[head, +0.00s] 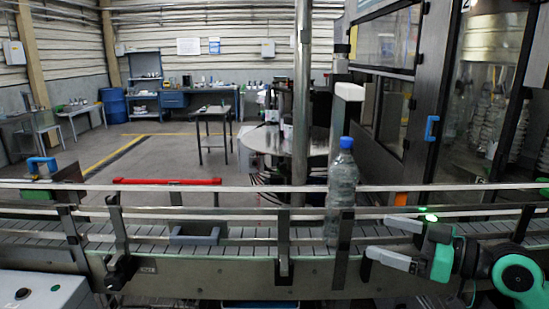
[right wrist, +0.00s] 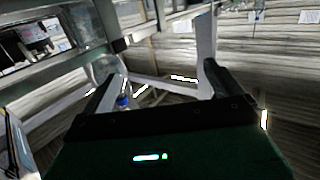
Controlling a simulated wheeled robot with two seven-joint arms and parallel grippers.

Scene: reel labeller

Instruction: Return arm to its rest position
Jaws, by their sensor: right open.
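My right gripper (head: 392,242) is in the lower right of the head view, in front of the conveyor. Its two pale fingers are spread apart and point left, with nothing between them. In the right wrist view the open fingers (right wrist: 155,85) frame empty space. A clear bottle with a blue cap (head: 342,190) stands upright on the conveyor (head: 230,240), left of the fingertips and apart from them. The bottle also shows in the right wrist view (right wrist: 123,100), beside the left finger. My left gripper is not in view.
Metal guide rails (head: 250,188) run along the conveyor, with upright brackets in front. A glazed machine cabinet (head: 385,110) stands behind at the right. A steel post (head: 301,100) rises behind the belt. A small table (head: 210,115) stands on the open floor beyond.

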